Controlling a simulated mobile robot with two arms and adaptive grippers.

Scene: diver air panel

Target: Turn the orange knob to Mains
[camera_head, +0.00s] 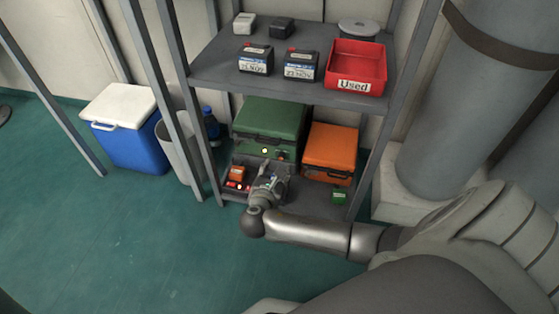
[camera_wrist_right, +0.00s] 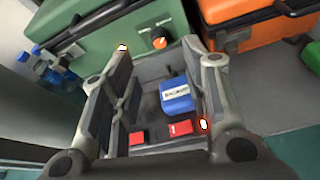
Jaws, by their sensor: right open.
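The orange knob (camera_head: 281,155) is on the front of the green case (camera_head: 270,118) on the lower shelf. In the right wrist view the knob (camera_wrist_right: 159,39) stands out from the green case (camera_wrist_right: 130,25), with a pale mark on it. I cannot read any label by it. My right gripper (camera_head: 268,178) is in front of the case. In the right wrist view its fingers (camera_wrist_right: 157,55) are spread wide and empty, with the knob beyond and roughly between the tips, seemingly apart from them. My left gripper is not in view.
A blue labelled block (camera_wrist_right: 176,97) and red switches (camera_wrist_right: 181,128) lie below the fingers. An orange case (camera_head: 330,148) stands to the right, with a small green block (camera_head: 340,195). Shelf posts flank the space. The upper shelf (camera_head: 225,68) holds batteries and a red bin (camera_head: 357,66).

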